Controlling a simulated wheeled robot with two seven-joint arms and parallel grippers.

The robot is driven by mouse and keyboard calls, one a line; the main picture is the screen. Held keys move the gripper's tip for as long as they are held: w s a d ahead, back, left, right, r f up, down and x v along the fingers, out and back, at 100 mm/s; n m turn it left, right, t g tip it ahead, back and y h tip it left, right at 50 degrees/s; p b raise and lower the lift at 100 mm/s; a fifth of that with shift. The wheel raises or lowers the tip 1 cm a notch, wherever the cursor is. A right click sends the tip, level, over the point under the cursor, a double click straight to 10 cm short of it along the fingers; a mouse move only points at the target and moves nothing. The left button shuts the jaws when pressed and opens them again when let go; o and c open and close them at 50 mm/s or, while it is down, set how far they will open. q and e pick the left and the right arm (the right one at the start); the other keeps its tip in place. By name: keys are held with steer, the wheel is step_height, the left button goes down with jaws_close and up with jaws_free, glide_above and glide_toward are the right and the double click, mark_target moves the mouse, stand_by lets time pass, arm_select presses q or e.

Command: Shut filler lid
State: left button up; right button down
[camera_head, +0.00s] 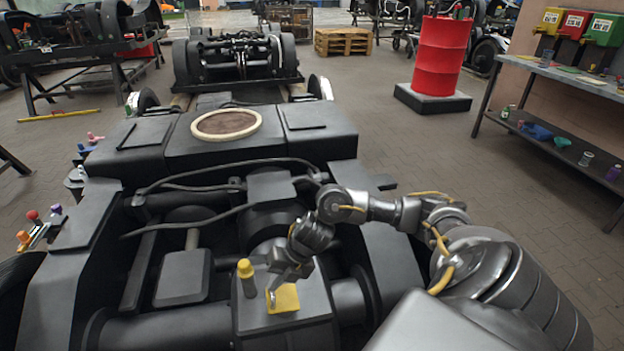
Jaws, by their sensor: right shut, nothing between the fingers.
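A yellow square lid (284,299) lies on top of a dark gearbox housing (262,322) inside the bogie frame, near the bottom centre. It looks flat, but I cannot tell whether it is fully seated. A yellow-capped post (245,269) stands upright just left of it. My right gripper (272,296) is shut and empty, with its fingertips at the lid's left edge. I cannot tell whether they touch it. The gripper hides part of the housing behind the lid. My left gripper is not in view.
Black cables (190,186) run across the frame behind the housing. A round cream-rimmed plate (226,123) sits on the bogie's far beam. A red drum (440,56) stands on a dark base at the right. A shelf bench (560,80) stands at the far right.

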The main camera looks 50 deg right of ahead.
steer(key=shift+w+a+f, duration=0.3)
steer(key=shift+a+f, duration=0.05)
steer(key=shift+a, duration=0.25)
stand_by(0.3)
steer(key=shift+r+p, duration=0.75)
steer(key=shift+p, duration=0.05)
steer(key=p+v, duration=0.5)
steer(key=v, duration=0.3)
